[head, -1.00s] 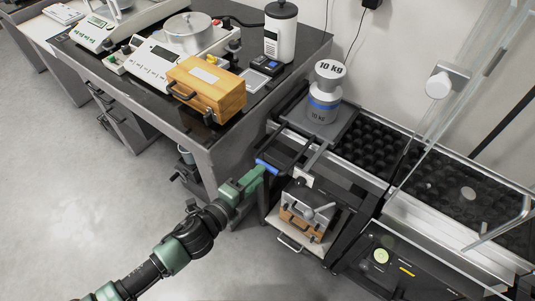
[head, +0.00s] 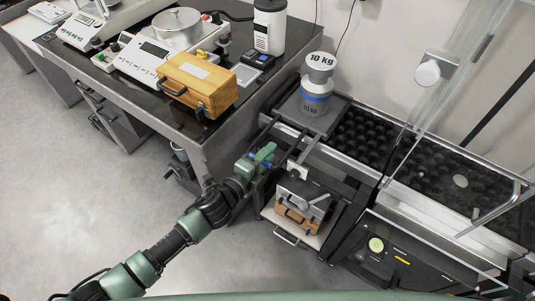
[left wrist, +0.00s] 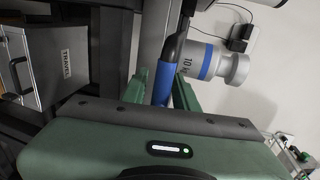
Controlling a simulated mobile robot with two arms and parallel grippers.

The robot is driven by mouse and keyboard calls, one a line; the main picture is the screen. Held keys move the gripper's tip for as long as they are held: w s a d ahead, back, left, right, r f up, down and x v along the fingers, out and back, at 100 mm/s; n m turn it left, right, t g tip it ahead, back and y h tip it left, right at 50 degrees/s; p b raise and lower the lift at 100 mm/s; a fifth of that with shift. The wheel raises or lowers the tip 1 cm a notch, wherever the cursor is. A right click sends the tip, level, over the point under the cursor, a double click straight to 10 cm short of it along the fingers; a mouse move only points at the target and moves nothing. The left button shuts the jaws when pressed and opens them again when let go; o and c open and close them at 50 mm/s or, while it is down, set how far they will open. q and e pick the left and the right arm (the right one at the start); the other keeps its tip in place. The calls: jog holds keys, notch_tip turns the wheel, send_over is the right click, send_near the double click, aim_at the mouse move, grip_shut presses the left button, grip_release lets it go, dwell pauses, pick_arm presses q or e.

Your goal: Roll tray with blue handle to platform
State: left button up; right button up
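The dark tray (head: 294,106) lies on the frame at the near end of the roller track, and the silver 10 kg weight (head: 317,86) with a blue band stands upright on it. The tray's blue handle (left wrist: 169,72) shows in the left wrist view, between the green fingers of my left gripper (left wrist: 165,92). The fingers lie close on both sides of it, and I see no clear gap. In the head view my left gripper (head: 264,159) covers most of the handle. My right gripper is out of view.
The platform with dark rollers (head: 365,136) runs right from the tray, beside a clear panel (head: 450,110). Below stands a cabinet with a metal case (head: 303,188) and a wooden box (head: 296,216). A table (head: 220,133) with a wooden case (head: 196,82) and scales stands left.

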pick_arm(q)
grip_shut()
dwell(1.2)
